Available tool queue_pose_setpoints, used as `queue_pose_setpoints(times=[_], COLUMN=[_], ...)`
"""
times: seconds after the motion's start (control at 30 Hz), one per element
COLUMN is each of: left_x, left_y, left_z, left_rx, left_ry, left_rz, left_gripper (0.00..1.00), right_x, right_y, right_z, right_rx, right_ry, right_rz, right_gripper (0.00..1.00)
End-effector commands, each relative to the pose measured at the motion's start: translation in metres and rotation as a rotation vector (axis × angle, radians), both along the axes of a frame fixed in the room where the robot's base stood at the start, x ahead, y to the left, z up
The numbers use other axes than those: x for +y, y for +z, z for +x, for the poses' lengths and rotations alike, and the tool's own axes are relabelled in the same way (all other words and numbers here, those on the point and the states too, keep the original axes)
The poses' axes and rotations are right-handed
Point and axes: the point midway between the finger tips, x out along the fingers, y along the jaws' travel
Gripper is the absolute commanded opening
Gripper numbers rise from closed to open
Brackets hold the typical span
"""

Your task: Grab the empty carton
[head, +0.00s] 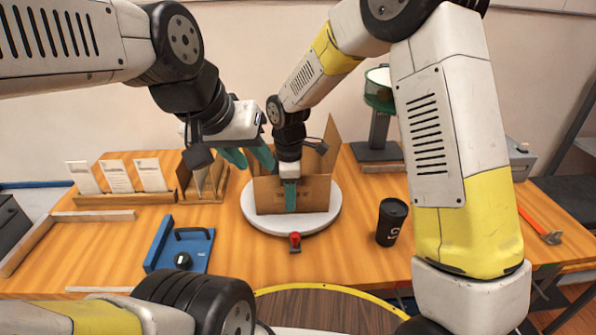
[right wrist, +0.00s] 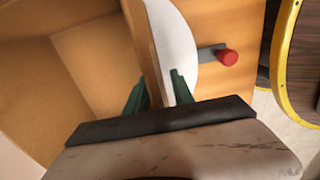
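The empty carton (head: 265,193) is an open brown box with raised flaps, on a round white turntable (head: 310,221) in the head view. Its bare inside (right wrist: 95,65) shows in the right wrist view. My right gripper (head: 291,196) is at the carton's front wall. In the right wrist view its green fingertips (right wrist: 160,88) stand on either side of that wall, with a gap between the wall and the outer finger. My left gripper (head: 248,157) has its green fingers spread at the carton's left side, and whether it touches the carton is hidden.
A red knob (head: 295,240) sits at the turntable's front. A black cup (head: 391,222) stands to the right, a blue clamp-like device (head: 180,250) to the front left. White cards (head: 118,175) in wooden holders stand at the left. A green-topped machine (head: 378,115) is behind.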

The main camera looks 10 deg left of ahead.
Motion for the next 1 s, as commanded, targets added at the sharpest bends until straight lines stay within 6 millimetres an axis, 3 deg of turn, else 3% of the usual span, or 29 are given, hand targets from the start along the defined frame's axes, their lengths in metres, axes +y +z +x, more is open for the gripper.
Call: queue_pose_setpoints(times=[0.1,0.23,0.27,1.0], left_x=[0.0,0.0,0.0,0.0], left_y=[0.0,0.0,0.0,0.0], left_z=[0.0,0.0,0.0,0.0], left_rx=[0.0,0.0,0.0,0.0], left_ry=[0.0,0.0,0.0,0.0], left_rz=[0.0,0.0,0.0,0.0], left_gripper=[0.36,0.36,0.36,0.36], right_x=[-0.0001,-0.0002,-0.0002,-0.0003], right_y=[0.0002,0.0003,0.0003,0.0006], right_z=[-0.0001,-0.0001,-0.0001,0.0001], right_rx=[0.0,0.0,0.0,0.0], right_ry=[0.0,-0.001,-0.001,-0.001], right_rz=[0.0,0.0,0.0,0.0], right_gripper=[0.27,0.02,0.0,0.0])
